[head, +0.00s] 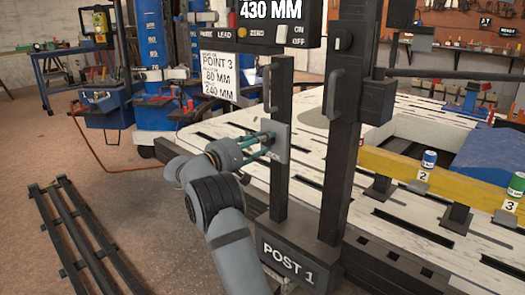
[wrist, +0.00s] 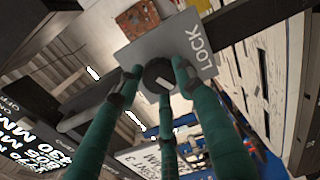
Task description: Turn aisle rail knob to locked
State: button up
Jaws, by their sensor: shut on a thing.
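The knob (wrist: 155,71) is a dark round piece with a short white mark on its face. It sits on a light grey plate (wrist: 196,42) lettered LOCK, at the upper middle of the wrist view. In the head view this plate (head: 283,138) is fixed to the thinner dark upright (head: 279,189) of Post 1. My gripper (wrist: 156,80) has three green fingers closed around the knob, with fingertips at its sides and below. In the head view my gripper (head: 267,143) reaches the plate from the left, and its fingers hide the knob there.
A thick dark post (head: 342,150) with a handle stands just right of the upright. A dark display box (head: 265,27) hangs above. A slotted white bench (head: 410,230) lies behind, with numbered cans. A black rail frame (head: 75,240) lies on the floor at left.

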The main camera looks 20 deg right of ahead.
jog(key=m+b, duration=0.2)
jog(key=m, duration=0.1)
jog(key=m+b, duration=0.1)
jog(key=b, duration=0.1)
jog(key=shift+w+a+m, duration=0.2)
jog(key=shift+w+m, duration=0.05)
jog(key=shift+m, duration=0.05)
jog(key=shift+r, duration=0.2)
jog(key=o, duration=0.9)
jog(key=shift+f, duration=0.1)
jog(key=shift+o, duration=1.2)
jog(key=shift+d, duration=0.1)
jog(key=v, duration=1.2)
jog(key=shift+s, duration=0.1)
